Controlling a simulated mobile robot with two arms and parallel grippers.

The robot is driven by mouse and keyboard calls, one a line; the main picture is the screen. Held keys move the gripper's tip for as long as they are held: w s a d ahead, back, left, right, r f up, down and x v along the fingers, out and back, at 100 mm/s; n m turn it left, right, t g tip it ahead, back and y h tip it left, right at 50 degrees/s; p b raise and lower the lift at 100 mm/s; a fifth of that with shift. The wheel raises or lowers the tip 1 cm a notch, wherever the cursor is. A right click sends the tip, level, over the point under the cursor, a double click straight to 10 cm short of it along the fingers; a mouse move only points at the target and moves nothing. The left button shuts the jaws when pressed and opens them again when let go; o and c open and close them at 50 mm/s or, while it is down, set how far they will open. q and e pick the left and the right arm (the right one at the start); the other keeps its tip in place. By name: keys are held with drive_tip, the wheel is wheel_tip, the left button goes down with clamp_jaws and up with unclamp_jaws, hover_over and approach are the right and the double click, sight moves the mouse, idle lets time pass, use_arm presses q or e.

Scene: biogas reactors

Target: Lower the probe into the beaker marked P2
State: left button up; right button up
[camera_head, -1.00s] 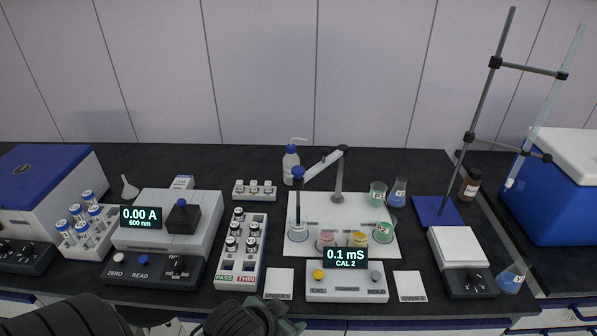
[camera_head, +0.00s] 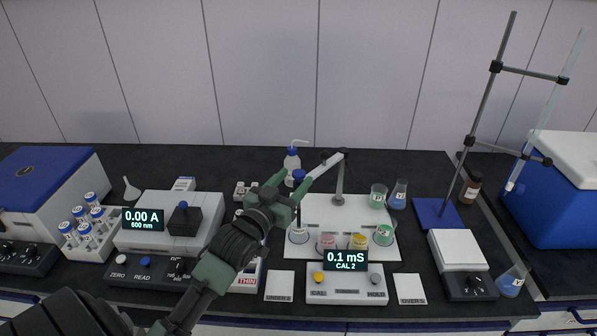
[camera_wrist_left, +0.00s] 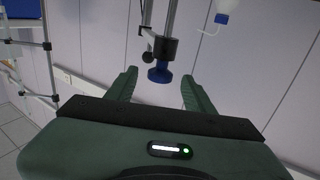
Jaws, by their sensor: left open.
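The probe (camera_head: 299,174) has a blue cap and hangs from a jointed grey stand arm (camera_head: 325,164) at the left of a white board (camera_head: 315,205). Its lower part is largely hidden behind my left gripper (camera_head: 295,180). That gripper is open, with its fingers either side of the blue cap. In the left wrist view the blue cap (camera_wrist_left: 160,73) shows between the fingers, apart from both. Several beakers stand on the board: clear (camera_head: 298,235), pink (camera_head: 326,241), yellow (camera_head: 358,240) and green (camera_head: 384,234). I cannot read which is marked P2. My right gripper is not in view.
A meter (camera_head: 346,290) reading 0.1 mS stands in front of the board. Another green beaker (camera_head: 378,195), a blue flask (camera_head: 398,193) and a wash bottle (camera_head: 291,163) stand behind.

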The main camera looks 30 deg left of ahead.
sight(295, 178)
use_arm(q)
drive_tip(key=shift+w+a, duration=0.15)
drive_tip(key=shift+w, duration=1.4)
clamp_jaws()
